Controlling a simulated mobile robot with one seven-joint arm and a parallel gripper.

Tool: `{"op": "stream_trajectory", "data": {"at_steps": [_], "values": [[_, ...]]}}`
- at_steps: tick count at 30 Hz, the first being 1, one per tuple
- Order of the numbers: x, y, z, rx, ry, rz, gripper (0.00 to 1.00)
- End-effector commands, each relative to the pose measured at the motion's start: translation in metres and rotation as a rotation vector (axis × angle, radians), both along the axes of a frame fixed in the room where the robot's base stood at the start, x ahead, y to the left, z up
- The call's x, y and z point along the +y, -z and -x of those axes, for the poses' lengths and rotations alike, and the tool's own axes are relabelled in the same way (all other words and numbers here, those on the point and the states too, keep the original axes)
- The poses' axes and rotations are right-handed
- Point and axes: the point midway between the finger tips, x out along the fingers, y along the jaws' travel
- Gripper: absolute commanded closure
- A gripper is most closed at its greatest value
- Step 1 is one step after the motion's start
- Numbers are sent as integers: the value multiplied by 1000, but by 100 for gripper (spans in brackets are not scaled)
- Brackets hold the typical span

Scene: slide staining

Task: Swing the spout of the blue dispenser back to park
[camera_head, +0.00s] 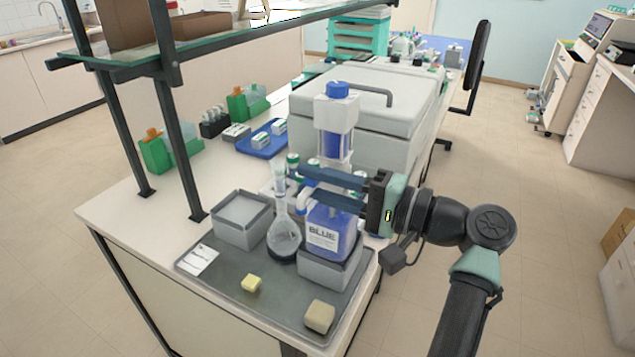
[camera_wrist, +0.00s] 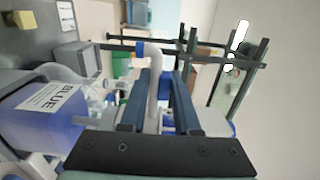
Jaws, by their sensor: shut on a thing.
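The blue dispenser (camera_head: 322,238) stands upright on a grey block on the tray, its label reading BLUE and a blue cap on top. Its body also shows at the left of the wrist view (camera_wrist: 38,120). Its white curved spout (camera_head: 304,196) points left, toward the flask side, and bends down. My gripper (camera_head: 302,184) reaches in from the right at spout height. In the wrist view its two dark fingers (camera_wrist: 160,78) are shut on the white spout (camera_wrist: 153,100), which passes between them. The fingers partly hide the spout in the head view.
A glass flask (camera_head: 284,238) stands close left of the dispenser. The grey tray (camera_head: 222,272) also bears a grey open box (camera_head: 242,236), a card and two small blocks. A large grey lidded machine (camera_head: 385,105) stands behind. A shelf (camera_head: 230,35) overhangs at the upper left.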

Motion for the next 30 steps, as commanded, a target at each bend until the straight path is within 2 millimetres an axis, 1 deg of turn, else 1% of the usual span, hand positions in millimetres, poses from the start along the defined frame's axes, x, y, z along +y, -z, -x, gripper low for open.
{"op": "stream_trajectory", "data": {"at_steps": [4,5,9,17,20,23,26,30], "values": [[1,-2,0,-4,-3,-2,100],[1,-2,0,-3,-3,-2,68],[1,-1,0,-3,-3,-1,43],[1,0,0,0,-1,0,42],[-3,0,1,0,0,0,42],[-13,1,5,-1,1,0,42],[-31,1,12,-2,3,0,42],[-61,1,24,-1,4,-1,42]]}}
